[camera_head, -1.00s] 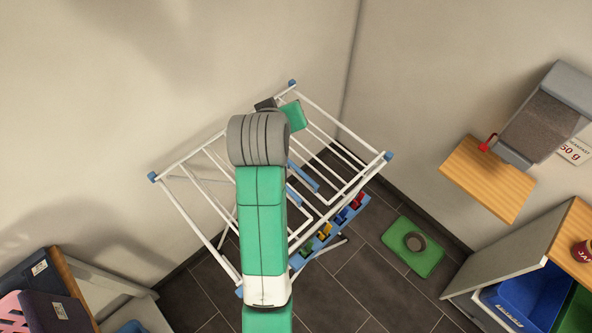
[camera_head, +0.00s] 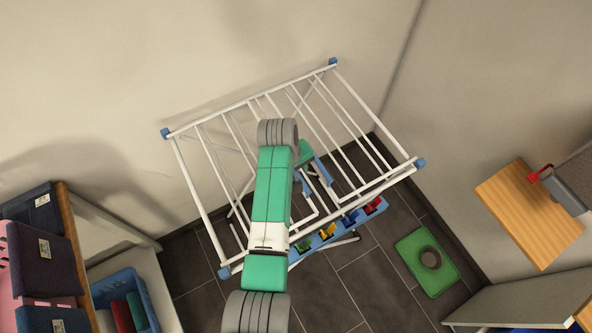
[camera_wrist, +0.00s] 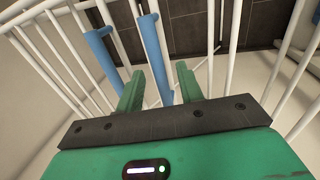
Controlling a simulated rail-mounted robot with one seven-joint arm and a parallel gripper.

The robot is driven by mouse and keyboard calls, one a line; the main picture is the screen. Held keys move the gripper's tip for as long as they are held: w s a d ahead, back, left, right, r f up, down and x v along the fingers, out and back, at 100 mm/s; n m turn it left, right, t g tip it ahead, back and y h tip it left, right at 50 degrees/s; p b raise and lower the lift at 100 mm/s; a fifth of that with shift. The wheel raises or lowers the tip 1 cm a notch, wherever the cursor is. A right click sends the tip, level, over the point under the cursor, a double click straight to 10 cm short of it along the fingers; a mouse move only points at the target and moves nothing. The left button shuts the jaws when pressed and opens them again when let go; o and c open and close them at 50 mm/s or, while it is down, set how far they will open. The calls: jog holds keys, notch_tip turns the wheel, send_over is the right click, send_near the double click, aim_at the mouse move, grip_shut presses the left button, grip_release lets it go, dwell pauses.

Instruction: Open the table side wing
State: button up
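The table looks like a white-barred drying rack (camera_head: 202,205) with blue corner caps, standing by the wall. Its barred panel is spread out in the head view. Which part is the side wing is hard to tell. Blue sleeves (camera_head: 324,171) sit on its inner bars and also show in the wrist view (camera_wrist: 97,46). My gripper (camera_wrist: 158,82) has two green fingers held apart, among the white bars. One blue sleeve (camera_wrist: 152,45) appears between the fingers in the picture; contact cannot be told. In the head view my arm hides most of the gripper.
A blue strip with coloured clips (camera_head: 327,234) is under the rack's near side. A green scale-like pad (camera_head: 420,278) lies on the dark tiles at right. A wooden shelf (camera_head: 525,205) juts from the right wall. Shelves with a blue basket (camera_head: 123,298) stand at left.

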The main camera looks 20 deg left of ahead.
jog(key=shift+w+f, duration=0.1)
jog(key=shift+f, duration=0.05)
grip_shut()
